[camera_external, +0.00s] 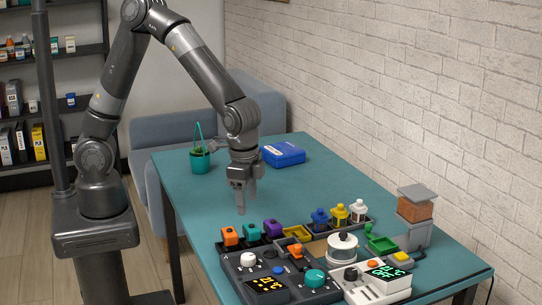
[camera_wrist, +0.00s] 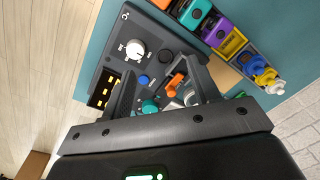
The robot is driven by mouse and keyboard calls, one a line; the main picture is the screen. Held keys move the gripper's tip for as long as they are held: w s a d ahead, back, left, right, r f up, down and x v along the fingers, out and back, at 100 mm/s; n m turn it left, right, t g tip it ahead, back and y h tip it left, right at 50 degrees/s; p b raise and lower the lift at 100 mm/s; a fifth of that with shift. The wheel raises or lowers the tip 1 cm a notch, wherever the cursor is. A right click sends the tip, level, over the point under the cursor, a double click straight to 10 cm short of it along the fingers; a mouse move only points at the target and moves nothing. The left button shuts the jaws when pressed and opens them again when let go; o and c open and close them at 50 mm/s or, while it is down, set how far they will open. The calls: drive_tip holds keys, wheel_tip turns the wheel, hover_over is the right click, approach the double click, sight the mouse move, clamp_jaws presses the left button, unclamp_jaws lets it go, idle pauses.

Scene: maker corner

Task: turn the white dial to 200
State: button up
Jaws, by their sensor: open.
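The white dial (camera_external: 248,259) sits at the back left of a dark control panel (camera_external: 241,274) on the table. In the wrist view the white dial (camera_wrist: 135,50) shows upper left, with pale scale marks around it that are too small to read. An amber display (camera_external: 267,285) is lit at the panel's front; its digits are unclear. My gripper (camera_external: 241,208) points down above the table, behind the panel and apart from the dial. In the wrist view my gripper (camera_wrist: 163,75) has its fingers spread with nothing held between them.
The panel also bears a teal knob (camera_external: 315,278), a blue button (camera_external: 279,270) and an orange switch (camera_external: 296,250). A white device (camera_external: 370,284) with a green display stands to the right. Coloured blocks stand in a tray behind. The table's left part (camera_external: 200,215) is clear.

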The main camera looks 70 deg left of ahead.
hover_over(248, 256)
wheel_tip(248, 256, down, 2)
drive_tip(key=shift+m+g, duration=0.3)
wheel_tip(248, 256, down, 11)
drive_tip(key=shift+r, duration=0.1)
drive_tip(key=shift+c, duration=0.4)
drive_tip(key=c, duration=0.9)
